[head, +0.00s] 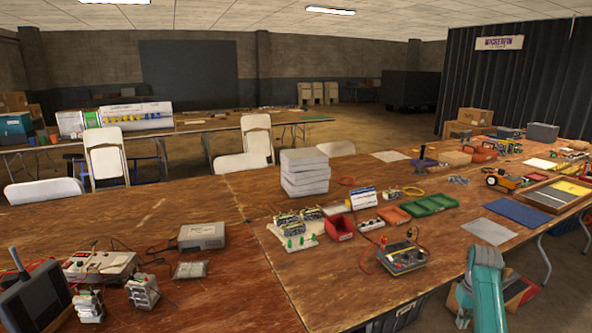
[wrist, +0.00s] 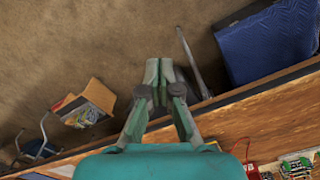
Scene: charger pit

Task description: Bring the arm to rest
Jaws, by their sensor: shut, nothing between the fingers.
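My gripper (wrist: 160,72) shows in the wrist view, with its two grey-green fingers together and nothing between them. It hangs over bare brown floor, just beyond the edge of the wooden table (wrist: 240,118). In the head view my teal arm stands at the lower right, by the near edge of the wooden table (head: 330,272). My fingers cannot be made out in the head view.
An open cardboard box (wrist: 88,98) lies on the floor left of my gripper. A metal leg (wrist: 192,62) and a blue-topped object (wrist: 270,42) are to its right. The table holds a multimeter-like device (head: 402,257), a green tray (head: 430,204) and white stacked blocks (head: 305,172).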

